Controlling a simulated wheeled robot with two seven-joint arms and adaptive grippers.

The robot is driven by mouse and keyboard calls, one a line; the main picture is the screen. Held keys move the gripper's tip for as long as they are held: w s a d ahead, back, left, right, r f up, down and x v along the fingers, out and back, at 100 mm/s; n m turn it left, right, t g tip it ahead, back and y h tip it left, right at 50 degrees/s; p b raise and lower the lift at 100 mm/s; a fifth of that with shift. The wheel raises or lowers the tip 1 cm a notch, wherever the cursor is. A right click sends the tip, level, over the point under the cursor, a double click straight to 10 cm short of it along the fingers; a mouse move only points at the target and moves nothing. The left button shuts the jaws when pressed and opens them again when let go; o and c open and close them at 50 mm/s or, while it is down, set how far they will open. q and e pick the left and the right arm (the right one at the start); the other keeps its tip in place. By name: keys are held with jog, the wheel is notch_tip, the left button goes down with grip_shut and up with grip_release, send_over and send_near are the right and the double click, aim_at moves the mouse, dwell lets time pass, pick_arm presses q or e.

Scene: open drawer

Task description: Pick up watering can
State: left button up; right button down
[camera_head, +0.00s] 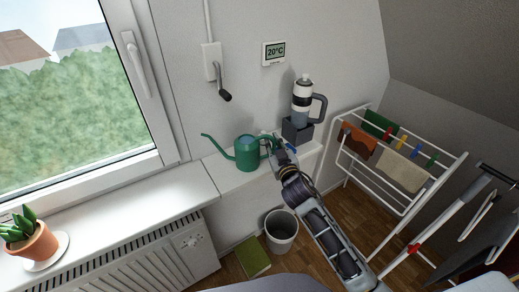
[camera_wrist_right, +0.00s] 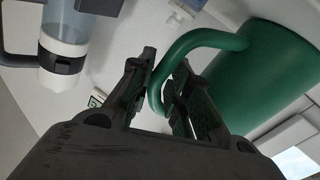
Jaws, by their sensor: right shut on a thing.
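The green watering can (camera_head: 247,153) stands on the white ledge (camera_head: 206,162) in the head view, its long spout pointing left and its handle on the right. My right gripper (camera_head: 275,150) reaches it from the lower right and is at the handle. In the right wrist view the gripper (camera_wrist_right: 162,90) has its two dark fingers on either side of the green handle (camera_wrist_right: 190,42), shut on it. The can's body (camera_wrist_right: 262,78) fills the right of that view. My left gripper is not in view.
A clear and black jug (camera_head: 302,100) on a dark grey box (camera_head: 297,131) stands close to the right of the can. A potted plant (camera_head: 32,240) sits on the sill at left. A grey bin (camera_head: 281,230), a green book (camera_head: 253,256) and a drying rack (camera_head: 395,160) stand below and right.

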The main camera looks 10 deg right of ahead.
jog(key=shift+r+p, duration=0.4)
jog(key=shift+r, duration=4.75)
jog(key=shift+a+f, duration=0.1)
jog(key=shift+f, duration=0.05)
